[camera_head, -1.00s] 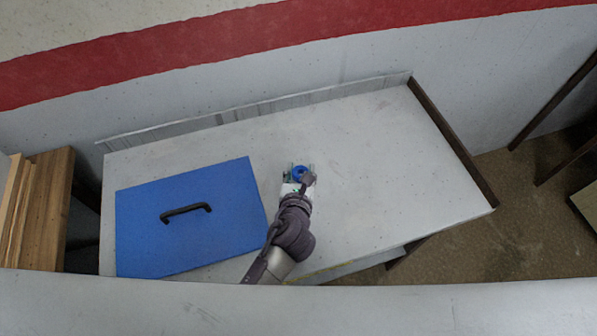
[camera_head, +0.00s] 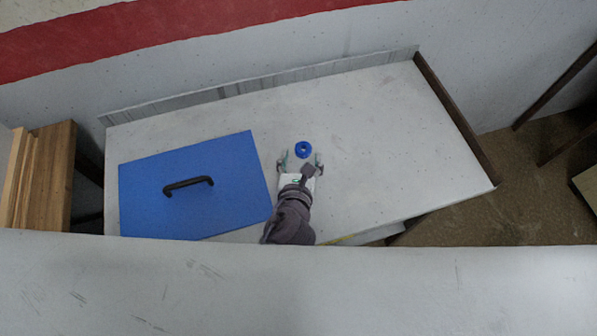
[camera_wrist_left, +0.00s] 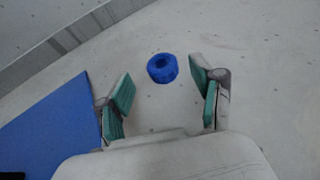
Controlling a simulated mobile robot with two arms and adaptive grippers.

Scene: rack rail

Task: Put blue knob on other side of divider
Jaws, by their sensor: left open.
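The blue knob (camera_head: 303,149) is a small ring-shaped piece with a hole in its top. It lies on the pale table (camera_head: 380,130), to the right of the blue panel. My left gripper (camera_head: 301,162) is open and empty just in front of the knob, its fingers spread. In the left wrist view the knob (camera_wrist_left: 162,68) sits beyond and between the two green-padded fingertips (camera_wrist_left: 163,95), apart from both. The divider (camera_head: 194,185) may be the flat blue panel with a black handle; I cannot tell. My right gripper is not in view.
A dark rail (camera_head: 455,118) runs along the table's right edge, and a low grey strip (camera_head: 260,86) lines the back by the wall. Wooden boards (camera_head: 40,175) stand at the left. The table right of the knob is clear.

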